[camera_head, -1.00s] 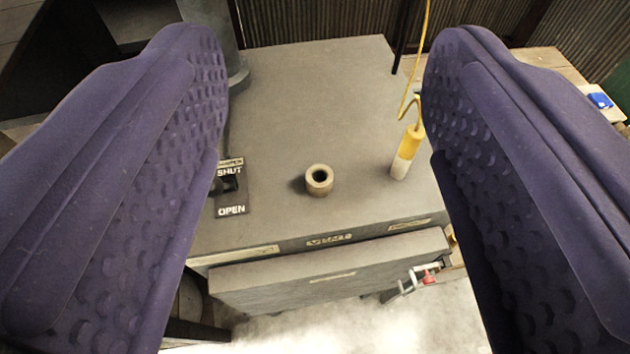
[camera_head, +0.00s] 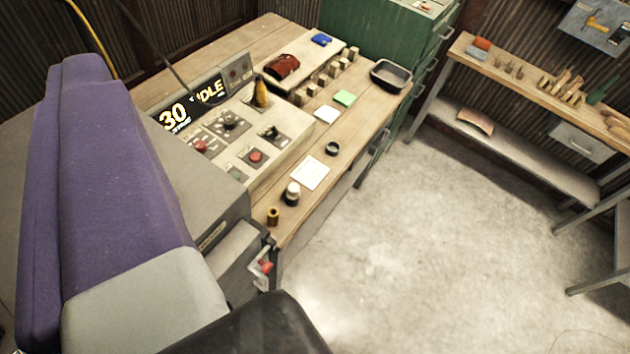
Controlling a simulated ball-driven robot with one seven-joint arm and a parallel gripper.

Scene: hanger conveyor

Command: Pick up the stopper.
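My gripper (camera_head: 100,180) fills the left side of the view. One purple finger shows clearly from its outer side, with a light grey and a black part below it. I cannot make out a second finger, so the gap between them is hidden. No stopper can be clearly identified now. A yellow cord (camera_head: 93,38) comes down at the top left and passes behind the finger. The yellow and white plug seen on this cord a second ago is not visible. The grey box (camera_head: 190,170) is partly covered by the finger.
A wooden bench (camera_head: 330,120) carries a control panel (camera_head: 235,135), a brown ring-like cylinder (camera_head: 272,215), a white-topped bottle (camera_head: 291,193), cards and a black tray (camera_head: 391,73). A green cabinet (camera_head: 385,40) and a shelf (camera_head: 540,80) stand behind. The floor on the right is clear.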

